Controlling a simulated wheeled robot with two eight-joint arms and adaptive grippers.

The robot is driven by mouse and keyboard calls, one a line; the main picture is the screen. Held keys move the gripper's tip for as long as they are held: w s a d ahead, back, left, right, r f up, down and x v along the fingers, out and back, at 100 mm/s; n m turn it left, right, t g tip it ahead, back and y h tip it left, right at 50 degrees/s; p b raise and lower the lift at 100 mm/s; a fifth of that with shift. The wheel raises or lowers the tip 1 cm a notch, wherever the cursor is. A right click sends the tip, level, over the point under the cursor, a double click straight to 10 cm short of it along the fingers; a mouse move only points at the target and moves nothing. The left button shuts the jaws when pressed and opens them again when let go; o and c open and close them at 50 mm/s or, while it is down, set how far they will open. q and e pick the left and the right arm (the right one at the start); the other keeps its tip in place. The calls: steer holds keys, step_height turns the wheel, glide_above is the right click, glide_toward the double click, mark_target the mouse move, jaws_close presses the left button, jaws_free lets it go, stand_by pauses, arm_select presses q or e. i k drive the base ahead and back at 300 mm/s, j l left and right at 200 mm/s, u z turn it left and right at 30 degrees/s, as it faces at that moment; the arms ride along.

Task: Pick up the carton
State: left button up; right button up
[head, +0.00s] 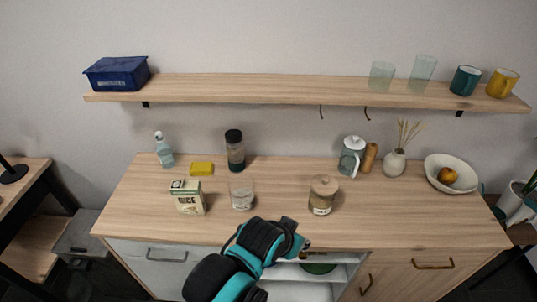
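The carton (188,197) is a small pale box with green and dark print. It stands upright on the left part of the wooden counter (270,222), near its front. One arm of mine, teal and black, comes in from the lower left, and I take it as the left one. Its end, with the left gripper (301,243), is at the counter's front edge, to the right of the carton and well apart from it. The fingers are too small and hidden to tell open from shut. My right gripper is not in view.
A glass (241,193) stands right of the carton, then a lidded jar (323,195). A shelf (270,89) hangs above. The counter left of the carton is clear.

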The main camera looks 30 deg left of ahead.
mark_target(187, 196)
steer(key=u, duration=2)
